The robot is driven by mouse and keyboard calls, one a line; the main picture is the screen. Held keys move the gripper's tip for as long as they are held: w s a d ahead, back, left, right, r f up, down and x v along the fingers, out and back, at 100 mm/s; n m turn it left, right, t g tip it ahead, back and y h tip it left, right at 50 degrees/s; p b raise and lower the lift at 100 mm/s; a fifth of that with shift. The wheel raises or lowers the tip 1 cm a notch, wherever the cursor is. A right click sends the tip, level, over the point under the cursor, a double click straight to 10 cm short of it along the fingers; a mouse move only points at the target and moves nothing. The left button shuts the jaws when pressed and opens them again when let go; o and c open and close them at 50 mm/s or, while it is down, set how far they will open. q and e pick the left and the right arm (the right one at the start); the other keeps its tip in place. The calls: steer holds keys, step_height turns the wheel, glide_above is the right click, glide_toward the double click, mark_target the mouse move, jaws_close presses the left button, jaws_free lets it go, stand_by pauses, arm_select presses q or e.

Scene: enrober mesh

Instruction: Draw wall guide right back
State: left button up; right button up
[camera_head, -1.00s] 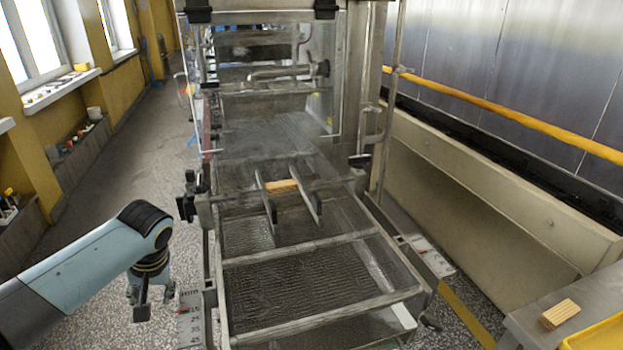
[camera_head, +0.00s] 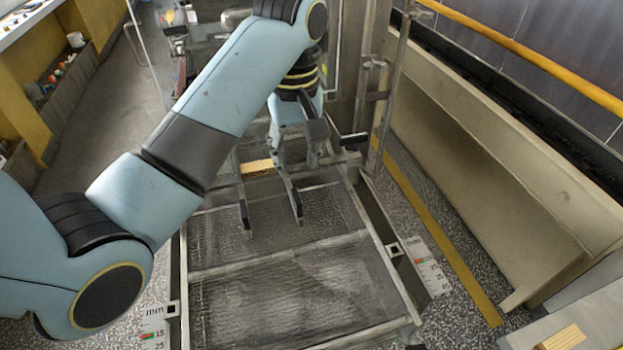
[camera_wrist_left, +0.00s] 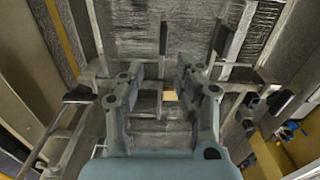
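Two thin upright wall guides stand over the mesh belt (camera_head: 300,270). The right wall guide (camera_head: 295,202) ends in a dark tip, as does the left wall guide (camera_head: 243,214). A pale wooden block (camera_head: 257,166) lies between them. My left gripper (camera_head: 298,158) points down over the right guide, hiding its rear part. In the left wrist view my left gripper (camera_wrist_left: 162,75) is open. The right guide (camera_wrist_left: 163,40) runs in toward the gap between its fingers; contact cannot be told. The left guide (camera_wrist_left: 221,40) is outside the fingers. My right gripper is not in view.
Scales with red and green marks flank the frame, one on the left (camera_head: 153,328) and one on the right (camera_head: 430,268). A dark knob (camera_head: 354,139) sits right of my gripper. Another wooden block (camera_head: 563,338) lies at the lower right. A metal trough (camera_head: 480,170) runs along the right.

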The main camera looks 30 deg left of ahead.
mark_target(297, 196)
arm_select(q)
steer(key=f, duration=0.2)
steer(key=s+f, duration=0.1)
steer(key=f, duration=0.1)
steer(key=shift+s+d+f, duration=0.1)
steer(key=shift+f, duration=0.2)
steer(key=f, duration=0.3)
steer(key=shift+w, duration=0.25)
step_height(297, 196, down, 2)
steer(key=shift+f, duration=0.25)
steer(key=c, duration=0.4)
jaws_close()
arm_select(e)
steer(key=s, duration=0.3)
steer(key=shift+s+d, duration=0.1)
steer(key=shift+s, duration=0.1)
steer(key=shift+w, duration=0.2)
